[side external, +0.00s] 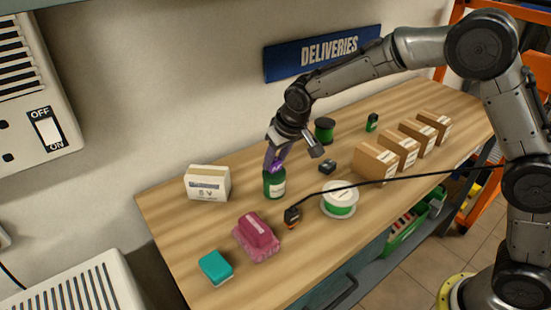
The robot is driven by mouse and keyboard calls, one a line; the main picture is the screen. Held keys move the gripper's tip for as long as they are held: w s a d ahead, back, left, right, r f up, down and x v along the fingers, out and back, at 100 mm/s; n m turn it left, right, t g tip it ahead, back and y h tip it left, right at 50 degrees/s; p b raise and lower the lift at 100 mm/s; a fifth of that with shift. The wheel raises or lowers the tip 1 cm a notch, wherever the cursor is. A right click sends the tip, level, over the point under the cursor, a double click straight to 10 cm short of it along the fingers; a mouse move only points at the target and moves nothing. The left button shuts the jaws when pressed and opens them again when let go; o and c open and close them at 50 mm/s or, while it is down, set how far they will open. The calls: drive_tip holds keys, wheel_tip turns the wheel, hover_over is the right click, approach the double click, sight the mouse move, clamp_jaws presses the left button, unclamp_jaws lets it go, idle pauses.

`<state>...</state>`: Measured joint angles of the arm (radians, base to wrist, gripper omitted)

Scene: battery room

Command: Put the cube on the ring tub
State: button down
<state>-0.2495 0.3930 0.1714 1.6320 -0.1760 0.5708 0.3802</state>
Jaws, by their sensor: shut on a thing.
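My gripper (276,160) points down near the middle of the bench and is shut on a small purple cube (277,161). The fingers hide part of the cube. The cube is right over the top of a dark green tub with a pale label (274,186), which I take to be the ring tub. The tub stands upright on the wooden bench. I cannot tell whether the cube touches the tub's top.
A white box (207,184) stands left of the tub. Cardboard boxes (376,163) stand right.

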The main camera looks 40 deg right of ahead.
drive_tip(key=shift+f, duration=0.25)
drive_tip(key=shift+c, duration=2.3)
unclamp_jaws()
drive_tip(key=shift+r, duration=0.1)
drive_tip(key=shift+r, duration=0.35)
drive_tip(key=v, duration=1.1)
drive_tip(key=shift+s+r, duration=0.2)
drive_tip(key=shift+s, duration=0.1)
